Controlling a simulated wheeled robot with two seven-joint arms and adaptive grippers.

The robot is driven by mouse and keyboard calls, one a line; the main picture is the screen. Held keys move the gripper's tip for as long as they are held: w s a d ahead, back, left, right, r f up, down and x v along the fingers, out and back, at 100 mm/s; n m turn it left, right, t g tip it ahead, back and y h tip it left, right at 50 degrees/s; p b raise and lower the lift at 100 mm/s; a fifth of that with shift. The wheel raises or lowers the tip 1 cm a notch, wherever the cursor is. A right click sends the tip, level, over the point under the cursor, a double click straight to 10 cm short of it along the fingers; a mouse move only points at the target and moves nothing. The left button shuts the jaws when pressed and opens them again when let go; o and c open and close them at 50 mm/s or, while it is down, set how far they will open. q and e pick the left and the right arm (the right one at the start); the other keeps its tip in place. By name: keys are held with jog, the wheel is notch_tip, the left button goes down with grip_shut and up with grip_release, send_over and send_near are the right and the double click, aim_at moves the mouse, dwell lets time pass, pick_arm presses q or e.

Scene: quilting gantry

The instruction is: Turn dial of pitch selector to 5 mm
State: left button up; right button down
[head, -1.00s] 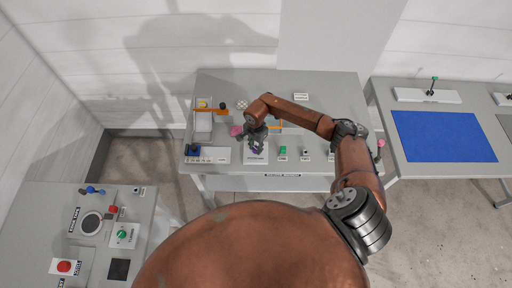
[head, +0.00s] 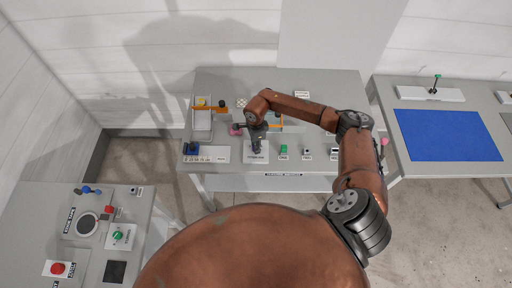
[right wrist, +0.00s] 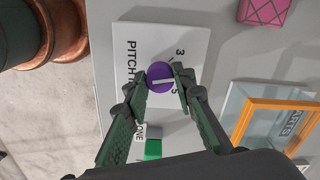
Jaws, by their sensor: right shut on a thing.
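The pitch selector's white plate (right wrist: 128,47) shows in the right wrist view, printed with "PITCH" and the numbers 3 and 5. Its round purple dial (right wrist: 160,77) has a white line across it, running nearly sideways in the picture toward the 5 side. My right gripper (right wrist: 162,85) is shut on the dial, one fingertip at each side. In the head view my right gripper (head: 256,148) is over the selector's plate (head: 249,159) at the front of the middle table and mostly hides the dial. My left gripper is not in view.
To the selector's right stand a green control (head: 283,149) and small dark-topped ones. A side table (head: 90,205) with a red button stands at left.

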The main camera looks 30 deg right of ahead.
jog(key=m+b, duration=0.1)
jog(key=m, duration=0.4)
jog(key=shift+m, duration=0.3)
jog(key=m+b, duration=0.1)
jog(key=m, duration=0.4)
jog(key=shift+m, duration=0.4)
jog(key=c, duration=1.6)
grip_release()
jog(key=shift+r, duration=0.1)
